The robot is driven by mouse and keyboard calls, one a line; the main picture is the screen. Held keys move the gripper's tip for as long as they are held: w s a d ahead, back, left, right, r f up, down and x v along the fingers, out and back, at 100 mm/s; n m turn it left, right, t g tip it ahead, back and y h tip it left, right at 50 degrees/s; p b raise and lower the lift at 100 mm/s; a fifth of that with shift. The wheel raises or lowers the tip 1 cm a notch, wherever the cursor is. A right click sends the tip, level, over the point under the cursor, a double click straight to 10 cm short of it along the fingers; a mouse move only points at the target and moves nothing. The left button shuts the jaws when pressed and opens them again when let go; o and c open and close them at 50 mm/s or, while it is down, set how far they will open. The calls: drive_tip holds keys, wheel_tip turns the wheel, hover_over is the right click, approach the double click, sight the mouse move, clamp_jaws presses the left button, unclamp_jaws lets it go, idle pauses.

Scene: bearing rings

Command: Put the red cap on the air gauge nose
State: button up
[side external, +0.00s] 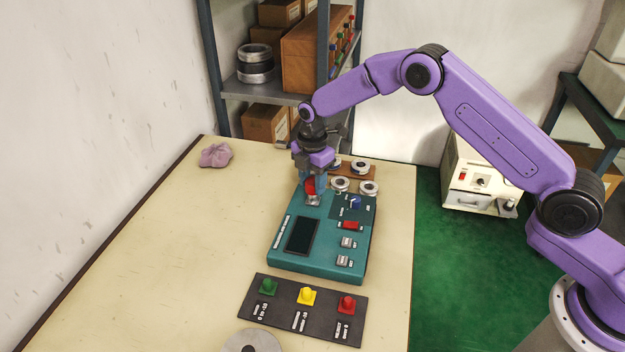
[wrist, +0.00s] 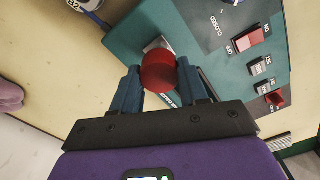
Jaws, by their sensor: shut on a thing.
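My gripper (side external: 311,188) is shut on the red cap (side external: 310,184), above the far left corner of the teal air gauge (side external: 285,252). In the wrist view the red cap (wrist: 158,72) sits between the two blue fingers. A small silver part (side external: 313,201), seemingly the gauge nose, shows just below the cap; in the wrist view this silver part (wrist: 156,45) is partly hidden behind it. I cannot tell whether cap and nose touch.
A black panel (side external: 275,308) with green, yellow and red pieces lies in front of the gauge. Several bearing rings (side external: 369,188) stand behind it near a brown board. A grey disc (side external: 252,342) lies at the front, a purple cloth (side external: 215,155) at far left.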

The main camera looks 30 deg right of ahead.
drive_tip(key=shift+f, duration=1.7)
idle(1.1)
drive_tip(key=o, duration=1.1)
drive_tip(key=shift+r, duration=0.15)
drive_tip(key=shift+r, duration=3.6)
